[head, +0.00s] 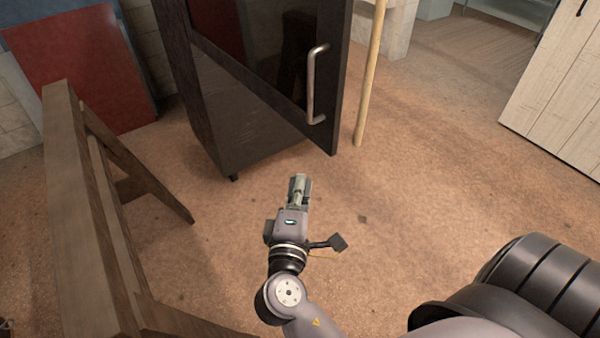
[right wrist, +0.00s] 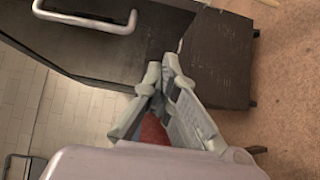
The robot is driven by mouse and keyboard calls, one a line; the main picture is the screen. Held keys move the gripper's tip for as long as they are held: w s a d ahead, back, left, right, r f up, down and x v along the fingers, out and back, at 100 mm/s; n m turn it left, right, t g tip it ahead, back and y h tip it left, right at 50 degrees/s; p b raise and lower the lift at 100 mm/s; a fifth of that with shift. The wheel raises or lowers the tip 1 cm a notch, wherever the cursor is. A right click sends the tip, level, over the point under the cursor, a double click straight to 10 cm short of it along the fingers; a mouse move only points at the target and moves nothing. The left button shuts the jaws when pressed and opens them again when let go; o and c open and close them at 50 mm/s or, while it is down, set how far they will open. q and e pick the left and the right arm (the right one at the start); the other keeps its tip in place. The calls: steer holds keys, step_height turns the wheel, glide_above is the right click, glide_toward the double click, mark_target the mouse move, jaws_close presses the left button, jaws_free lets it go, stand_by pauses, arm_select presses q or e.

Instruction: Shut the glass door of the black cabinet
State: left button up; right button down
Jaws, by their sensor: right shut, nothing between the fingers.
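The black cabinet (head: 225,115) stands at the upper middle of the head view; its top is cut off. Its dark-framed glass door (head: 352,70) stands open, its lower edge slanting out from the body. The door's metal bar handle (head: 312,88) is near its free edge. My right gripper (head: 299,180) is shut and empty, in front of the cabinet and below the handle in the picture, apart from the door. In the right wrist view, the fingers (right wrist: 164,72) show with the handle (right wrist: 133,22) and the cabinet body (right wrist: 218,62) beyond. My left gripper is not in view.
A brown wooden trestle (head: 72,190) stands at left. A red panel (head: 90,80) leans by the wall behind it. A pale wooden pole (head: 371,75) stands just right of the door. A whitewashed plank piece (head: 560,90) is at upper right. The floor between is clear.

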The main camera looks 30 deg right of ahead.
steer(key=p, duration=0.3)
glide_toward(321, 134)
steer(key=w, duration=0.4)
steer(key=shift+s+d+p, duration=0.15)
steer(key=shift+d+p, duration=0.75)
steer(key=shift+d, duration=0.5)
